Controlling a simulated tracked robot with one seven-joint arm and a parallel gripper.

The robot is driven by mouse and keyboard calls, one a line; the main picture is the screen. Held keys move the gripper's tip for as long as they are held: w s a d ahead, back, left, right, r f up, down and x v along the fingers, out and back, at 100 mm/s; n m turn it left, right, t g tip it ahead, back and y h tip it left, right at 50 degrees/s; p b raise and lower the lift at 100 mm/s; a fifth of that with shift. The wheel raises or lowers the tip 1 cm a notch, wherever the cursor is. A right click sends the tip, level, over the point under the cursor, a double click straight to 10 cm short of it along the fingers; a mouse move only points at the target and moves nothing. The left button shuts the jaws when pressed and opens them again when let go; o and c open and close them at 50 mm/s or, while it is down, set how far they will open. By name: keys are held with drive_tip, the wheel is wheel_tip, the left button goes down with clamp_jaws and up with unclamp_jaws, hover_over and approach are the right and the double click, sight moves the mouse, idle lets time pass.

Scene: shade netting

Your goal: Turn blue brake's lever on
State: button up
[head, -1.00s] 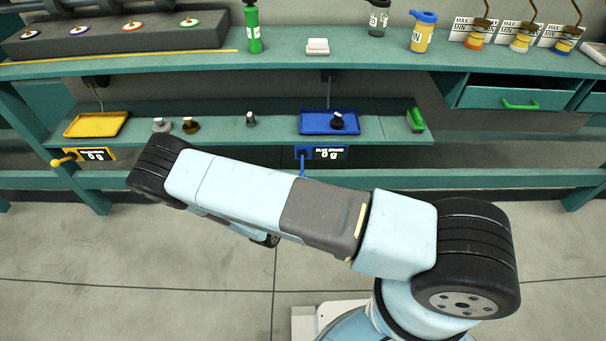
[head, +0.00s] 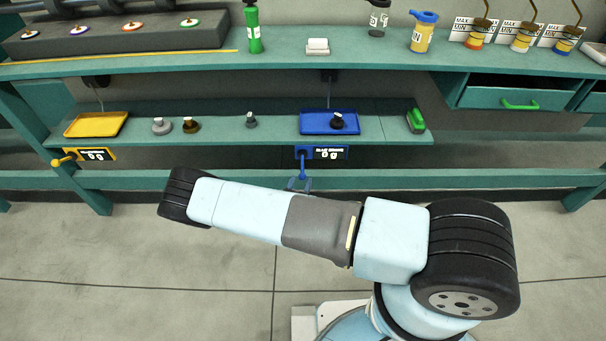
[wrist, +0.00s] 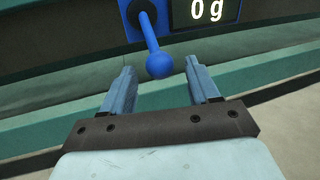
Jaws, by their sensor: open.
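The blue brake's lever (wrist: 158,52) hangs down from its blue mount and ends in a round knob, in the wrist view. In the head view the lever (head: 303,165) points down under the shelf edge, left of the blue display (head: 330,153) reading 0 g. My gripper (wrist: 160,78) is open, its two fingers on either side of the knob in the picture; I cannot tell whether either touches it. In the head view my gripper (head: 299,185) shows just below the lever, partly hidden behind my arm. A blue tray (head: 316,122) with a black weight sits above the lever.
A yellow lever (head: 62,160) and yellow tray (head: 97,124) are at the left. Several weights and a green object (head: 416,120) stand on the lower shelf. A green rail (head: 440,179) runs beneath the displays. The floor in front is clear.

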sight(302, 168)
drive_tip(key=shift+x, duration=2.6)
clamp_jaws()
drive_tip(key=shift+a, duration=0.1)
